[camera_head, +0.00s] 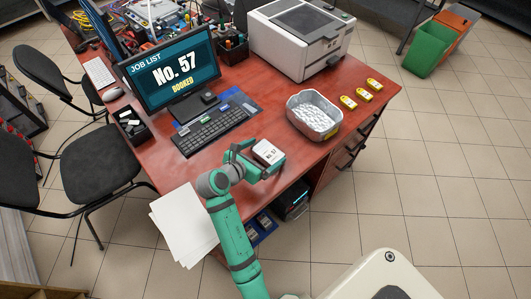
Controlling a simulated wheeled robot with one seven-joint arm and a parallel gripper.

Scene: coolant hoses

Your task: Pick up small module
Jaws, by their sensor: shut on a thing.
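The green arm comes up from the bottom of the view and hides part of the desk edge. I cannot tell from this view whether the module touches the desk top or is held above it.
A grey metal tray (313,117) with whitish contents is right of the gripper. Several yellow modules (348,102) lie beyond it. A keyboard (206,133), monitor (175,72) and printer (300,38) stand behind. Papers (184,224) overhang the front-left edge. Chairs are at left.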

